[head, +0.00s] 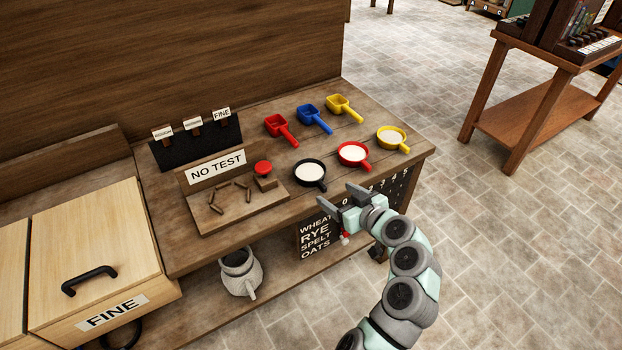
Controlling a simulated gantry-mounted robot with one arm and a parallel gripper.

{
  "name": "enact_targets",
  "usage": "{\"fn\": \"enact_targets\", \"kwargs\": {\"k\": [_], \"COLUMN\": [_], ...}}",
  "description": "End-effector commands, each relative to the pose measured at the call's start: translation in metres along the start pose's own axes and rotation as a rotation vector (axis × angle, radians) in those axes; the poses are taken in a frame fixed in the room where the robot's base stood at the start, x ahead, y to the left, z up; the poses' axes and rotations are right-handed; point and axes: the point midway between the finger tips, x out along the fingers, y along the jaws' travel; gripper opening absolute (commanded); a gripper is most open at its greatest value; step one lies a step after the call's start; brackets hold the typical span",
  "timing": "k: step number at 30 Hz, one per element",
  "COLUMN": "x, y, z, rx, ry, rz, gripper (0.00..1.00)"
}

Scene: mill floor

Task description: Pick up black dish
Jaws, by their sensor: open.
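The black dish (310,174) is a small round pan with a short handle toward the lower right and pale white contents. It sits upright on the wooden bench (372,132), left of the red dish (354,154). My gripper (338,196) is open and empty at the bench's front edge, just to the lower right of the black dish. The fingers point toward the dish and appear apart from it. Their exact height above the bench is hard to tell.
A yellow dish (391,138) stands farther right. Red (281,130), blue (314,119) and yellow (344,108) scoops lie behind. A board with a red button (263,168) and "NO TEST" sign (217,166) is close left. A jug (240,272) stands on the lower shelf.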

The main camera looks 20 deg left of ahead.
Motion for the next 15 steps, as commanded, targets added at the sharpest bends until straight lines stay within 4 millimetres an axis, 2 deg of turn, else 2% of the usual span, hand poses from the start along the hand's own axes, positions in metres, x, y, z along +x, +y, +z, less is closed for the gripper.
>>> {"fn": "enact_targets", "kwargs": {"k": [9, 15], "x": [0.042, 0.052], "y": [-0.001, 0.002], "z": [0.001, 0.000], "rx": [0.004, 0.002], "ry": [-0.004, -0.002], "rz": [-0.002, 0.002], "gripper": [0.73, 0.73]}}
